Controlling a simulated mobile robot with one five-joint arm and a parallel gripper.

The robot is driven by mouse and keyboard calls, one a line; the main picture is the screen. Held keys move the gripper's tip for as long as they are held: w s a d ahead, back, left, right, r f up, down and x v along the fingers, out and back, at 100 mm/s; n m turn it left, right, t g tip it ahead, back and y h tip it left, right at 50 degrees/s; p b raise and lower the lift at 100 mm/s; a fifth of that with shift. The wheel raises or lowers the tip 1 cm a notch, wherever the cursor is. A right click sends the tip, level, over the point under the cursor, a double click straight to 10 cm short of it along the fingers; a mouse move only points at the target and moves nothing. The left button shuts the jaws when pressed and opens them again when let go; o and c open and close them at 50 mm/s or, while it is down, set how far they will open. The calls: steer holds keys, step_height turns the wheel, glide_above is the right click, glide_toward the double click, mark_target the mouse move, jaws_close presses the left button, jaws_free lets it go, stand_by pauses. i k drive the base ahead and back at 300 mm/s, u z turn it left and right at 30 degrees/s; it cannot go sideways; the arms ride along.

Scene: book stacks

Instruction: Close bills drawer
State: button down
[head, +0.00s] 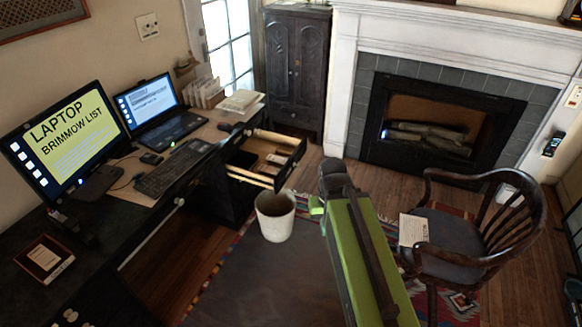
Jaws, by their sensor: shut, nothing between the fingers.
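A desk drawer (292,168) is pulled out from the right end of the dark desk, in the middle of the head view. Its pale wooden inside shows, with some papers or small items in it. I cannot read any label that marks it as the bills drawer. My green arm reaches up from the bottom of the view. My gripper (335,176) is at its far end, dark and shut, with nothing seen in it. In the picture it lies to the right of the drawer front, apart from it.
A whitish bin (275,216) stands in front of the drawer, left of my arm. A wooden chair (455,255) with a paper on its seat stands at the right. The desk (105,235) holds a monitor, laptop and keyboard. A dark cabinet (297,75) and fireplace are behind.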

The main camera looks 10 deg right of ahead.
mark_target(264, 143)
steer(key=u, duration=0.55)
steer(key=i, duration=1.85)
steer(key=u, duration=0.4)
